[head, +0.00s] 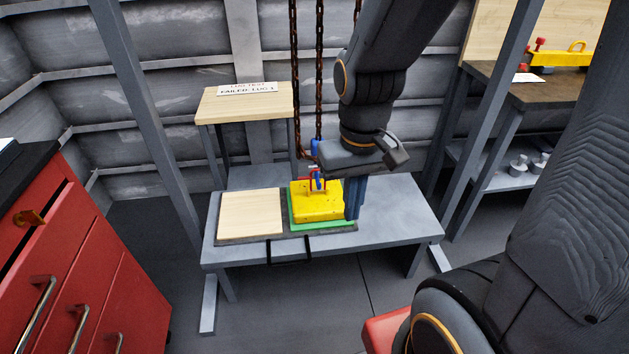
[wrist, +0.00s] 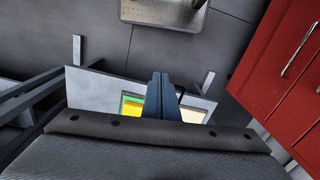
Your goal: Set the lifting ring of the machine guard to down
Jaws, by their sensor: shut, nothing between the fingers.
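The machine guard (head: 318,205) is a yellow block on a green base, on the right part of a low grey bench. A small red and blue fitting (head: 317,180) stands up on its top; it seems to be the lifting ring, too small to tell its exact tilt. My gripper (head: 354,215) points down at the guard's right edge, its blue fingers shut and empty. I cannot tell if they touch the guard. In the wrist view, the shut fingers (wrist: 161,76) cover part of the guard (wrist: 132,109), and the ring does not show.
Rusty chains (head: 319,80) hang behind the guard, with a blue hook (head: 315,149) close above it. A pale wooden board (head: 250,212) lies left of the guard on the bench (head: 400,222). A small table (head: 245,103) with a sign stands behind. Red drawers (head: 85,270) stand at left.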

